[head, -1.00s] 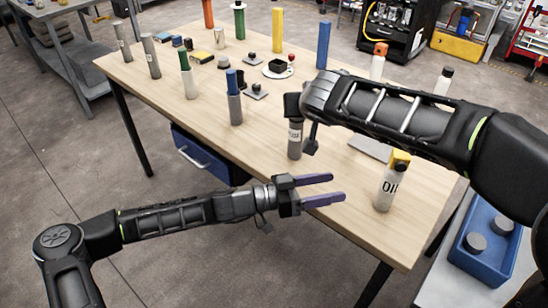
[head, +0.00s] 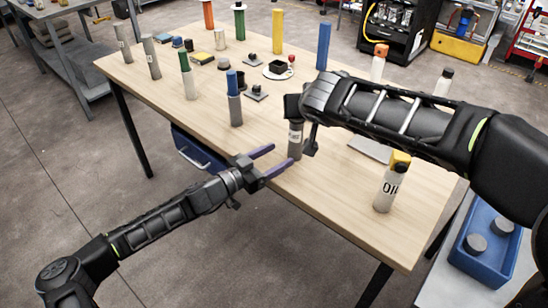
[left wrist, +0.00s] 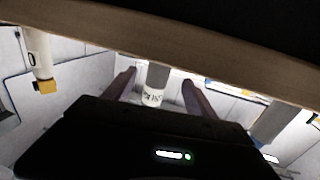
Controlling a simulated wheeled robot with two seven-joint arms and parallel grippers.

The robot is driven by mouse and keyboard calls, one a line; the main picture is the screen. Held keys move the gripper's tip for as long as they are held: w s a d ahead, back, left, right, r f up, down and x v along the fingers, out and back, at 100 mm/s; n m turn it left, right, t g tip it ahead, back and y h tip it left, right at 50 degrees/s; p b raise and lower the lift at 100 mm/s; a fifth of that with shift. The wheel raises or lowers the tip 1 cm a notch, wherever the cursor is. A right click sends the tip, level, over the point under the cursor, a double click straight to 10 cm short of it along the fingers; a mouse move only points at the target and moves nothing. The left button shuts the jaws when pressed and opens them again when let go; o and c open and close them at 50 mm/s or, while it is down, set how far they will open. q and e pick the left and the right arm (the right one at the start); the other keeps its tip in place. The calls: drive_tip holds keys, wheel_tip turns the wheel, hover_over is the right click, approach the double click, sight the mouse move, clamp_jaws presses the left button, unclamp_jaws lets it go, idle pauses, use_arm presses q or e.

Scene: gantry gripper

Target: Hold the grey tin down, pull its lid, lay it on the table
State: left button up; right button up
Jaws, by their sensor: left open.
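The grey tin (head: 295,142), with a white label, stands upright near the table's front edge. Its top is hidden behind my right gripper (head: 302,122), so the lid does not show. My right gripper is at the top of the tin, and its grip there cannot be made out. My left gripper (head: 273,162) is open, low at the front edge, with its purple fingers pointing toward the tin. In the left wrist view the tin (left wrist: 154,86) appears between the spread fingers (left wrist: 159,92), beyond them, with nothing held.
A yellow-capped oil bottle (head: 387,187) stands to the right, near a flat grey plate (head: 370,149). A blue-topped grey cylinder (head: 235,105) stands to the left. A blue bin (head: 487,245) sits at lower right.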

sight(290, 149)
use_arm(q)
drive_tip(key=x, duration=0.7)
drive_tip(key=shift+w+d, duration=0.1)
drive_tip(key=shift+d, duration=0.1)
drive_tip(key=shift+c, duration=0.3)
clamp_jaws()
use_arm(e)
drive_tip(key=shift+o, duration=1.7)
drive_tip(key=shift+f, duration=0.3)
drive_tip(key=shift+o, duration=0.2)
wheel_tip(290, 149, down, 6)
drive_tip(key=a+n+y, duration=0.2)
drive_tip(key=n+y, duration=0.1)
drive_tip(key=y, duration=0.1)
drive_tip(key=shift+s+f+y, duration=0.2)
drive_tip(key=shift+y, duration=0.2)
drive_tip(key=d+n+t+y, duration=0.1)
drive_tip(key=d+t+y, duration=0.1)
drive_tip(key=d+t, duration=0.2)
drive_tip(key=d+r, duration=0.1)
drive_tip(key=d, duration=0.2)
drive_tip(key=shift+s+t+y, duration=0.25)
drive_tip(key=shift+t+y, duration=0.05)
drive_tip(key=shift+t, duration=0.1)
drive_tip(key=shift+w+a, duration=0.1)
